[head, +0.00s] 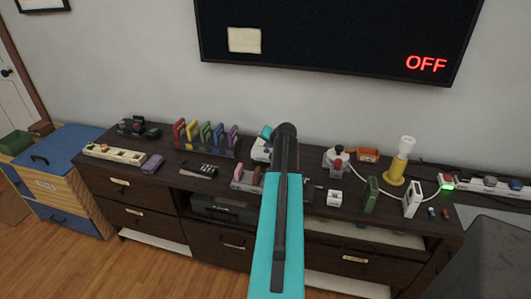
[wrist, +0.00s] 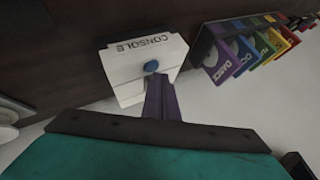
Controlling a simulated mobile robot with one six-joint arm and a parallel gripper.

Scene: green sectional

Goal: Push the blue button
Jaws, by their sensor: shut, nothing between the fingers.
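The blue button (wrist: 151,66) sits on the face of a white box (wrist: 122,72) marked CONSOLE in the wrist view. My gripper (wrist: 160,80) shows as shut purple fingers, empty, with the tips just below the button in the picture. The fingers overlap the lower part of the box; I cannot tell whether they touch it. In the head view, a white box (head: 260,151), likely the same console, shows partly behind my arm. The button and fingertips are hidden there.
A rack of coloured cases (head: 205,138) stands left of the console. Right of my arm are a joystick (head: 336,160), a yellow lamp (head: 395,170), a green case (head: 370,194) and a power strip (head: 485,182). A screen (head: 330,35) reading OFF hangs above the dark cabinet (head: 148,217).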

